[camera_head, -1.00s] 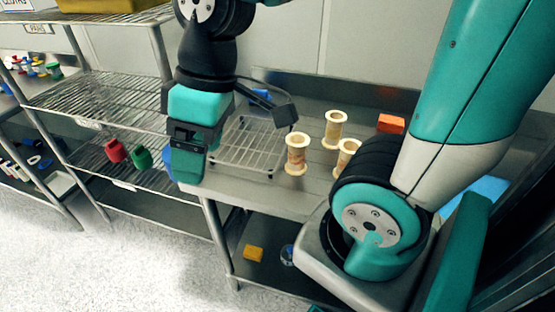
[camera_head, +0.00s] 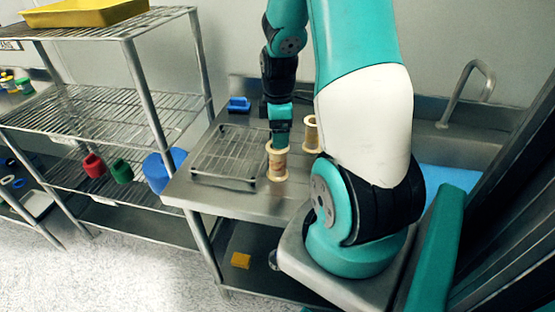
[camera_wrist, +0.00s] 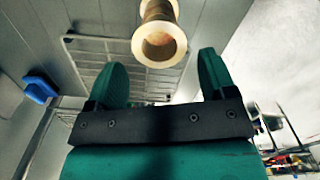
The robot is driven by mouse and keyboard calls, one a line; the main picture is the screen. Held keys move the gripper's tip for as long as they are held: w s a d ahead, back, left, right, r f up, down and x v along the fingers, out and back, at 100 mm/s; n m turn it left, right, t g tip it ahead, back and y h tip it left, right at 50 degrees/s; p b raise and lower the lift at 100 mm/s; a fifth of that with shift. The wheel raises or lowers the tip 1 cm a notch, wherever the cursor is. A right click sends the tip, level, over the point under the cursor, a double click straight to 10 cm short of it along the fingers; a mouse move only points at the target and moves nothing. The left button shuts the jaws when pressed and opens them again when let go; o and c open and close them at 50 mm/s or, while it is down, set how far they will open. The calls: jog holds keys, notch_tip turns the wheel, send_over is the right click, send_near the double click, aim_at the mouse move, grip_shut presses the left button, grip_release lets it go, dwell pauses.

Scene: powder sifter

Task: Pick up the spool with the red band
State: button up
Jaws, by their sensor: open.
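A pale spool (camera_head: 277,163) with a tan-brown middle stands upright near the front edge of the steel table (camera_head: 232,201). A second pale spool (camera_head: 311,133) stands behind it to the right, partly hidden by my arm. I cannot make out a clear red band on either. My gripper (camera_wrist: 161,76) is open and empty, with its two teal fingers apart. In the wrist view a spool (camera_wrist: 158,38) lies beyond the fingertips, roughly in line with the gap between them, its pale round flange facing the camera. In the head view my gripper is just behind the front spool.
A wire rack (camera_head: 228,155) sits on the table left of the front spool. A blue object (camera_head: 238,104) stands at the table's back. A sink tap (camera_head: 470,85) is at right.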

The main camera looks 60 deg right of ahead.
aim_at(278, 156)
jog(key=shift+w+f+p, duration=0.1)
jog(key=shift+f+p, duration=0.75)
jog(key=shift+f, duration=3.45)
jog(key=c, duration=0.8)
jog(key=shift+o, duration=0.2)
jog(key=shift+r, duration=0.15)
